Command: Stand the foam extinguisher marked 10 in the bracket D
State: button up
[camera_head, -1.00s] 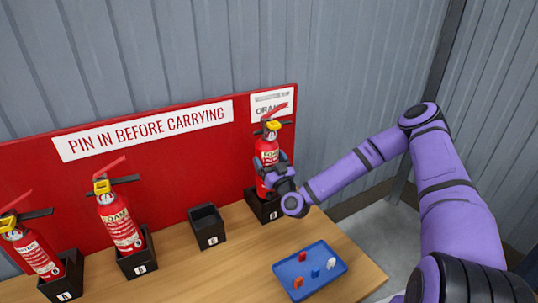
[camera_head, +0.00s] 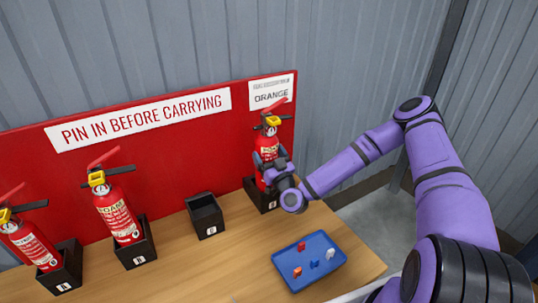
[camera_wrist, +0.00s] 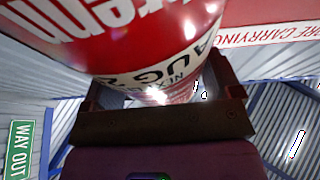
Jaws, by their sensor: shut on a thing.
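My gripper (camera_head: 268,170) is shut around the body of a red extinguisher (camera_head: 267,148) with a yellow pin collar and black handle. It stands upright at the rightmost black bracket (camera_head: 256,194), with its lower end at the bracket's mouth. I cannot tell whether its base rests on the bracket floor, and the bracket's letter is too small to read. The number 10 is not readable. In the wrist view, the extinguisher's red body (camera_wrist: 150,30) fills the top, between the dark jaws (camera_wrist: 160,100).
Two more red extinguishers stand in brackets at left (camera_head: 30,240) and (camera_head: 120,212). An empty black bracket (camera_head: 205,212) stands between them and the held one. A blue tray (camera_head: 325,275) with several small coloured pieces lies in front. A red backboard (camera_head: 180,165) rises behind.

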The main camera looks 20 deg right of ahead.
jog(key=shift+s+f, duration=0.1)
jog(key=shift+f, duration=0.45)
jog(key=o, duration=1.9)
jog(key=shift+f, duration=0.1)
jog(key=shift+c, duration=0.2)
jog(key=shift+r, duration=0.45)
jog(key=v, duration=1.1)
jog(key=shift+s+r, duration=0.2)
jog(key=shift+s, duration=0.15)
jog(key=shift+d, duration=0.1)
